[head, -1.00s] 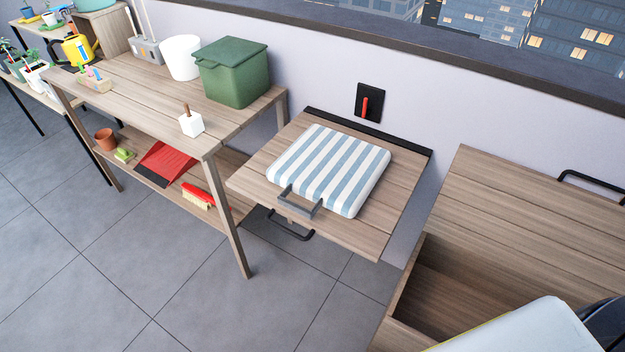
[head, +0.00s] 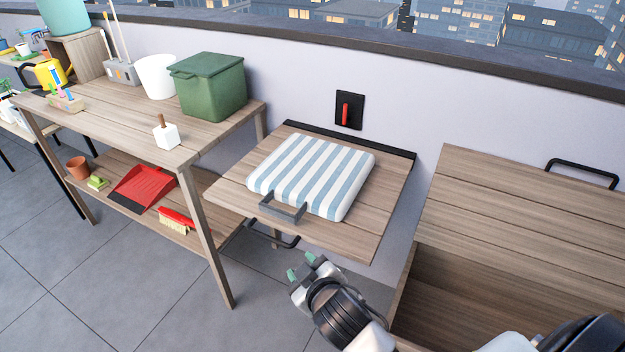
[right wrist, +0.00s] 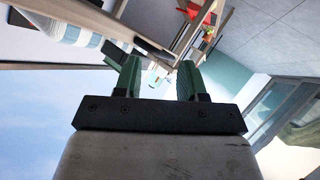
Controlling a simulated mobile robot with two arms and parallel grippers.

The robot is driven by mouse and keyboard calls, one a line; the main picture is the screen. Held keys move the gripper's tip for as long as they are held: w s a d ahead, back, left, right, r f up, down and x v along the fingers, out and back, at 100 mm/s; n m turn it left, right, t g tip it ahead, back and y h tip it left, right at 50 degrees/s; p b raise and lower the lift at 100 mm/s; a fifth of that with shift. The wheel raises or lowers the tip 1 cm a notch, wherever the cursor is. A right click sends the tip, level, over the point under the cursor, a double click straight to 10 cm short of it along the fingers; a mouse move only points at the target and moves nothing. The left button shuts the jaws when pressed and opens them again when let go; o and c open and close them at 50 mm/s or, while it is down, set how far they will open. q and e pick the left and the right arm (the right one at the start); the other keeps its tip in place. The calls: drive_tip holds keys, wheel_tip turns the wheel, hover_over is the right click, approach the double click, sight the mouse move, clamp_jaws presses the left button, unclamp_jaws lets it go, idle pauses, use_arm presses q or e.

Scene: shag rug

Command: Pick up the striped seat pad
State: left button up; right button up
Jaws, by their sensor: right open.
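The striped seat pad (head: 315,172), blue and white, lies flat on a wooden wall-mounted shelf (head: 375,225). A grey handle (head: 283,208) sticks out at the pad's front edge. My right gripper (head: 303,266) is in front of and below the shelf's front edge, open and apart from the pad. In the right wrist view the open green fingers (right wrist: 158,80) have nothing between them, and part of the striped pad (right wrist: 62,28) shows at the upper left. My left gripper is not in view.
A wooden bench (head: 215,135) with a green lidded bin (head: 210,88) stands left of the shelf. An open wooden box (head: 470,290) with its lid raised (head: 520,215) is at the right. A dark bar (head: 272,237) hangs under the shelf. A red-levered switch (head: 348,110) is on the wall.

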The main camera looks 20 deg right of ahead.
drive_tip(key=w+a+r+n+t+y, duration=0.35)
drive_tip(key=a+r+n+y, duration=0.25)
drive_tip(key=r, duration=0.2)
drive_tip(key=w+a+r+n+t+y, duration=0.3)
drive_tip(key=w+a+r+n+y, duration=0.15)
drive_tip(key=r+n, duration=0.35)
drive_tip(key=s+a+r+n+g+y, duration=0.2)
drive_tip(key=a+r+n+g+y, duration=0.1)
drive_tip(key=a+n+g+y, duration=0.65)
drive_tip(key=n+g+h, duration=1)
drive_tip(key=n+h, duration=0.5)
drive_tip(key=h, duration=0.5)
hover_over(277, 209)
wheel_tip(277, 209, down, 5)
drive_tip(key=shift+m, duration=0.25)
drive_tip(key=f, duration=0.5)
drive_tip(key=shift+w+d+f+b, duration=0.1)
drive_tip(key=shift+w+f+b, duration=0.1)
drive_tip(key=shift+f+b, duration=0.15)
wheel_tip(277, 209, down, 5)
drive_tip(key=shift+s+f, duration=0.1)
drive_tip(key=shift+s, duration=0.05)
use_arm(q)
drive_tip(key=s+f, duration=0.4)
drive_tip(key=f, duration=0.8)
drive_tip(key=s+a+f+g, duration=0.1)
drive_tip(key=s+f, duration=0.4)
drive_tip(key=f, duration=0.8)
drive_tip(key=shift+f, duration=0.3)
